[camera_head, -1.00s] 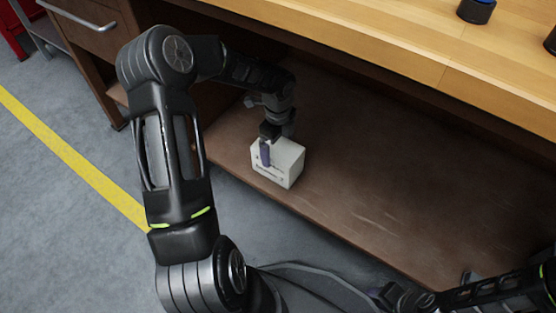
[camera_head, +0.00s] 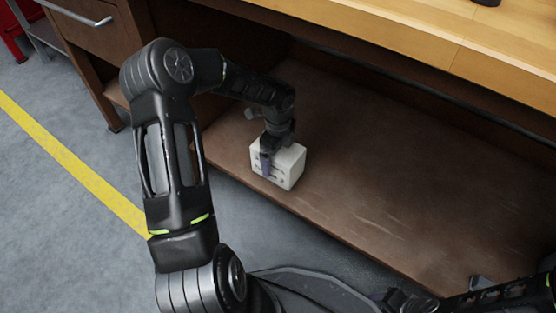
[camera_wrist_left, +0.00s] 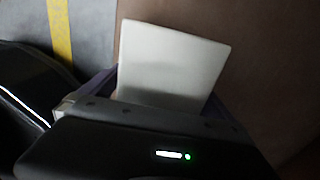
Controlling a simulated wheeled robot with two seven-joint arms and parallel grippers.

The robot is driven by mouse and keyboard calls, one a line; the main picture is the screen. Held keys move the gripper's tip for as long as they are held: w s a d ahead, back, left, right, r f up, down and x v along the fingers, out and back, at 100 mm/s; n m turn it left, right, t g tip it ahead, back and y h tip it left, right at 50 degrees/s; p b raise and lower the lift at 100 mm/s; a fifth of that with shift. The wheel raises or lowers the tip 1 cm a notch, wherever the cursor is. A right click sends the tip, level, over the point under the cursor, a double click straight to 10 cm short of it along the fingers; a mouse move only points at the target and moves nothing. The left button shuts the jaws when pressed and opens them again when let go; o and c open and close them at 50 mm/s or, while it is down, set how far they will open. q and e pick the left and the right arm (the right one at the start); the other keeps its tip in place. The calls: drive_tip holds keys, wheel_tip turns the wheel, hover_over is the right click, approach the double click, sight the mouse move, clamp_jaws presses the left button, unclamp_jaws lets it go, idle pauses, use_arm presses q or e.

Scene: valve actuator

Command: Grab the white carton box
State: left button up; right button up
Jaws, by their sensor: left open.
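The white carton box (camera_head: 289,168) stands upright on the brown lower shelf (camera_head: 350,200) under the workbench, near the shelf's front edge. My left gripper (camera_head: 272,161) is right at the box from above, with one purple-grey finger in front of the box's front face. The jaws are open; I cannot tell whether they touch the box. In the left wrist view the box's pale top (camera_wrist_left: 172,62) shows just beyond the gripper body, with purple finger parts at both sides of it. My right arm shows at the lower right, but its gripper is not clearly seen.
A drawer cabinet (camera_head: 85,40) stands at the left. The shelf to the right of the box is clear. A yellow line (camera_head: 80,170) runs along the grey floor.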

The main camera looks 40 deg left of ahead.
use_arm(q)
drive_tip(key=shift+c, duration=0.2)
drive_tip(key=c, duration=1.8)
